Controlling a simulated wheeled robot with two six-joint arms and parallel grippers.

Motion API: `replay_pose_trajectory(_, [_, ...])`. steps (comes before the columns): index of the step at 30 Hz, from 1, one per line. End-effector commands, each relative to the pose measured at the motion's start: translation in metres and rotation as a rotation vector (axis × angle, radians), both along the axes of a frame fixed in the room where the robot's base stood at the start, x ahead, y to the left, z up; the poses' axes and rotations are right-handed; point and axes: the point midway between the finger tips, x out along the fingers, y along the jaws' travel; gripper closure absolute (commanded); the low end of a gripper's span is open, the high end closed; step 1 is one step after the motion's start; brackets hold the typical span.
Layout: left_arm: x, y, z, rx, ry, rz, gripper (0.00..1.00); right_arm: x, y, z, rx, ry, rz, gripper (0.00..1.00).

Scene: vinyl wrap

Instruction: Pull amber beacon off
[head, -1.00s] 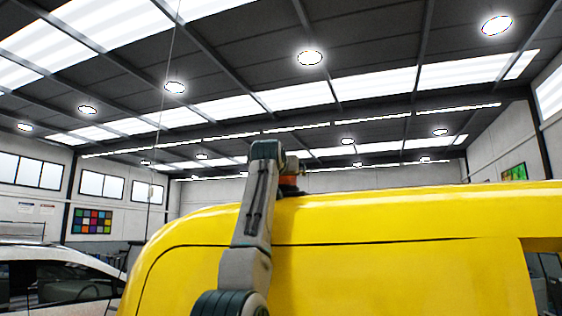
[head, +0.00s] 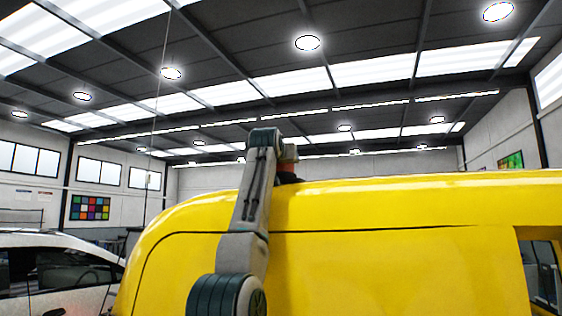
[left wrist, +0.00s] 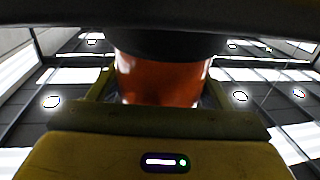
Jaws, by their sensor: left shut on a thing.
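The amber beacon (left wrist: 158,82) fills the space between the fingers of my left gripper (left wrist: 160,92) in the left wrist view, with its dark base (left wrist: 165,42) above it in the picture. My left gripper is shut on the beacon. In the head view only a small orange part of the beacon (head: 291,168) shows behind my left wrist, with dark base (head: 288,178) at the yellow van's roof edge (head: 400,184). I cannot tell whether the base touches the roof. My right gripper is in neither view.
The yellow van's side (head: 380,265) fills the lower right, close to my left arm. A white car (head: 60,270) stands at the lower left. The space above the roof is open up to the ceiling, apart from a thin hanging cable (head: 158,110) on the left.

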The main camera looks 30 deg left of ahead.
Motion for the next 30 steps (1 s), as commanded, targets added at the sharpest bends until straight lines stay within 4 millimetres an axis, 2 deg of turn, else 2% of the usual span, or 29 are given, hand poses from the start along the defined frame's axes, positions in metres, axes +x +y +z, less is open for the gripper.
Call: replay_pose_trajectory(30, [-0.001, 0.0, 0.014, 0.001, -0.004, 0.0, 0.56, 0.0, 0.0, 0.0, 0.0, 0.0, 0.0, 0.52])
